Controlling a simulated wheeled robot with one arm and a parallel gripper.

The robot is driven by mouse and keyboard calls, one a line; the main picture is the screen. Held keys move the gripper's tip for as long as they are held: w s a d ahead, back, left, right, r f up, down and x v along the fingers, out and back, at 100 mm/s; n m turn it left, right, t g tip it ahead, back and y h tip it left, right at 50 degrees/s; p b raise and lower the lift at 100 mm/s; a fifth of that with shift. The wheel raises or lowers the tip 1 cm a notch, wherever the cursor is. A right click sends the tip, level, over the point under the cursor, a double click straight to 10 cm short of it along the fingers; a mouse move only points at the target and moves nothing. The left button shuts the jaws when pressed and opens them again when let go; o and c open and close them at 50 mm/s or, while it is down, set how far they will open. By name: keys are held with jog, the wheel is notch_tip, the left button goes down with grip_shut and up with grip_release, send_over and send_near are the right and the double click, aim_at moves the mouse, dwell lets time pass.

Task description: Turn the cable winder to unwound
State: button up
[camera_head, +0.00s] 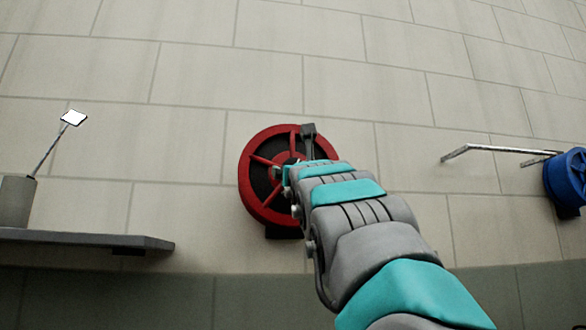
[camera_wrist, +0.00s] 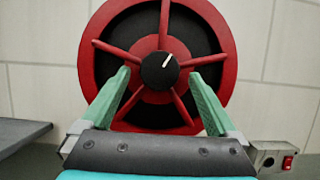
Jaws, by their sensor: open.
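The cable winder is a red spoked wheel (camera_head: 262,212) on the tiled wall, in the middle of the head view and partly hidden by my arm. In the wrist view the red wheel (camera_wrist: 221,32) fills the upper middle. A round black knob (camera_wrist: 160,70) with a white pointer line sits at its hub; the line points up and to the right. My gripper (camera_wrist: 160,74) is open, its two green fingers one on each side below the knob. Whether they touch the wheel I cannot tell. In the head view my arm hides the fingers.
A blue reel (camera_head: 570,180) is on the wall at the right, with a metal bar (camera_head: 495,150) to its left. A dark shelf (camera_head: 90,239) at the left bears a grey container (camera_head: 15,200) with a thin white-tipped stick (camera_head: 60,135). The wall between is bare.

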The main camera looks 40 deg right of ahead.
jog(key=shift+w+d+r, duration=0.1)
jog(key=shift+w, duration=0.3)
jog(key=c, duration=1.4)
jog(key=shift+o, duration=0.2)
jog(key=shift+m+b, duration=0.35)
jog(key=shift+m, duration=0.05)
jog(key=shift+a+r+m+g+h+b, duration=0.15)
jog(key=shift+m+g+h+b, duration=0.4)
jog(key=shift+m, duration=0.95)
jog(key=shift+a+f+m+g+h+b, duration=0.1)
jog(key=shift+m+g+h+b, duration=0.15)
jog(key=shift+m+g+h, duration=0.85)
jog(key=shift+m+t, duration=0.35)
jog(key=shift+m, duration=0.45)
jog(key=shift+w+a+m, duration=0.1)
jog(key=shift+w+m, duration=0.05)
jog(key=shift+m, duration=0.55)
